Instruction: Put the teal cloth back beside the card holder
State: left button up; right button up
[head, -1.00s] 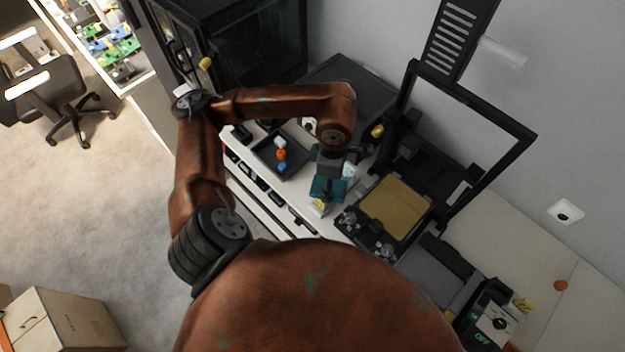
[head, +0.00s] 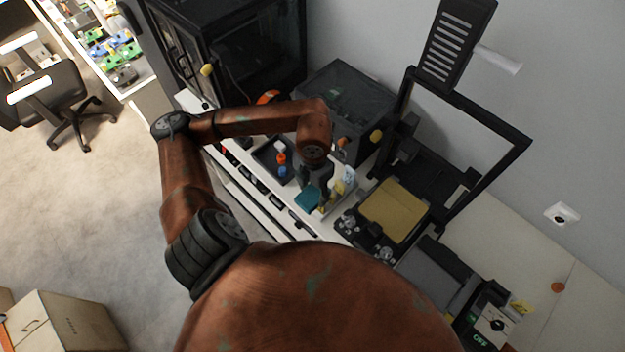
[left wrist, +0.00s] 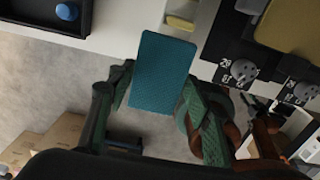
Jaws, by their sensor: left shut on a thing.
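The teal cloth (head: 307,199) is a flat, stiff-looking rectangle. My left gripper (head: 312,186) is shut on it near the front edge of the white bench. In the left wrist view the cloth (left wrist: 162,70) stands out from between the two fingers of my left gripper (left wrist: 155,95), with the bench edge and the floor behind it. A small pale holder with a yellow piece (head: 338,188) stands just right of the cloth; I cannot tell if this is the card holder. A yellow piece also shows beyond the cloth in the left wrist view (left wrist: 181,22). My right gripper is not in view.
A black tray (head: 262,160) with small white, orange and blue things lies left of the cloth. A printer-like machine with a tan plate (head: 393,210) and grey knobs stands to the right. A dark box (head: 345,90) stands behind. Bench room beside the cloth is narrow.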

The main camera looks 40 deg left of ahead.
pick_arm(q)
jog(key=w+a+f, duration=0.2)
jog(key=w+a+f+p, duration=0.1)
jog(key=w+a+f, duration=0.1)
jog(key=w+f, duration=0.1)
jog(key=w+a+f, duration=0.2)
jog(key=f, duration=0.1)
jog(key=shift+w+a+p, duration=0.3)
jog(key=shift+w, duration=0.1)
jog(key=shift+w+a+f, duration=0.15)
notch_tip(320, 180, down, 3)
jog(key=shift+f+p, duration=0.1)
jog(key=shift+p, duration=0.45)
jog(key=shift+f, duration=0.2)
jog(key=o, duration=0.9)
jog(key=shift+o, duration=0.6)
